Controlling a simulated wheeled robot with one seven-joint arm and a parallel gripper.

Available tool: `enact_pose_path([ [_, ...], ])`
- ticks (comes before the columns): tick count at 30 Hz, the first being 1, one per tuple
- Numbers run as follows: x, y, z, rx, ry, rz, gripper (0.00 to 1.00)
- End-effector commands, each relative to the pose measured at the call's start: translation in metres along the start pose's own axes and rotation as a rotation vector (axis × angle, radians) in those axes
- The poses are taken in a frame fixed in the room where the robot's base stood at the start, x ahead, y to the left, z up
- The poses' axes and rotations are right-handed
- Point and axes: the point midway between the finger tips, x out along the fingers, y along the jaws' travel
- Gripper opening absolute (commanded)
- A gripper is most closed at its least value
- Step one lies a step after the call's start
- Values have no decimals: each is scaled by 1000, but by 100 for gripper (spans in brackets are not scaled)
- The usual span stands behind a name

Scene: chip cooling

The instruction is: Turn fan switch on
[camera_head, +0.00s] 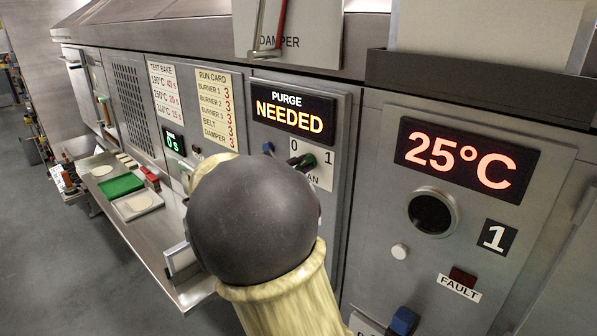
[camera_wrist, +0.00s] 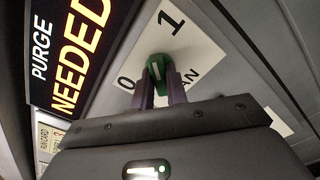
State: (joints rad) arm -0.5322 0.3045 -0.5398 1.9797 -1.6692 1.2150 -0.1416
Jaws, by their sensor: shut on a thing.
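The fan switch is a green knob (camera_wrist: 158,66) on a white plate marked 0 and 1. It sits between the two fingers of my gripper (camera_wrist: 161,80), which is shut on it. In the wrist view a small pale mark shows on the knob; I cannot tell clearly whether it points to 0 or 1. In the head view the knob (camera_head: 308,161) shows just below the 0 and 1 marks, with a dark fingertip at its left. My arm hides most of the gripper and part of the fan label there.
A display (camera_head: 291,112) above the switch reads PURGE NEEDED. A damper handle (camera_head: 268,32) is above. A shelf with a green tray (camera_head: 121,186) lies left.

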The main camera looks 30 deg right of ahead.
Motion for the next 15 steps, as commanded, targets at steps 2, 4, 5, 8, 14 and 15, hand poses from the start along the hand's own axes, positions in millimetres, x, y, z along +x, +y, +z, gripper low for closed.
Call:
enact_pose_path([
  [2, -1, -3, -3, -3, 7, -6, 0],
  [4, 0, -3, -3, -3, 6, -6, 0],
  [5, 0, -3, -3, -3, 6, -6, 0],
  [8, 0, -3, -3, -3, 6, -7, 17],
  [14, 0, -2, -2, -2, 3, -4, 36],
  [15, 0, -2, -1, -1, 3, -4, 36],
])
